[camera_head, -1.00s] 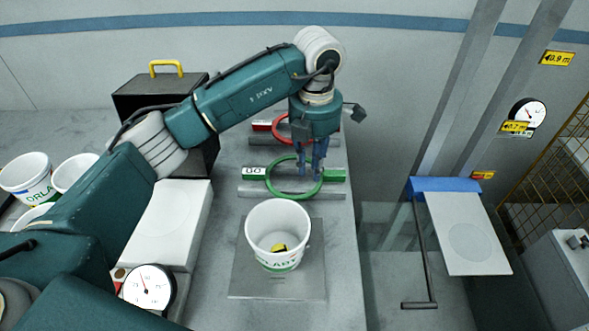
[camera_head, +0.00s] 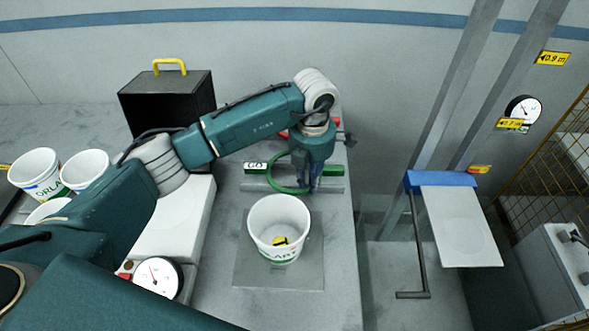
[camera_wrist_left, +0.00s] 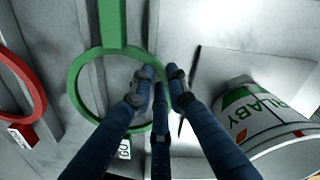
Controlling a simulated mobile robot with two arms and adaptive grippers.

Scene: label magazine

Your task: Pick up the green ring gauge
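The green ring gauge (camera_head: 272,184) lies across a grey bar on the bench, with a white GO label at its left and a green handle at its right. In the left wrist view the ring (camera_wrist_left: 78,97) shows at left centre. My left gripper (camera_head: 310,188) points down at the ring's right side. In the wrist view its fingers (camera_wrist_left: 160,82) sit around the ring's right rim with a gap between the tips; I see no clear grip. In the head view the fingers partly hide the rim. My right gripper is not in view.
A white bucket (camera_head: 263,222) with a yellow item inside stands on a grey plate just in front of the ring. A red ring gauge (camera_wrist_left: 35,88) lies behind, partly hidden by my arm. A black case (camera_head: 165,105), white buckets and a dial gauge (camera_head: 158,278) are left.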

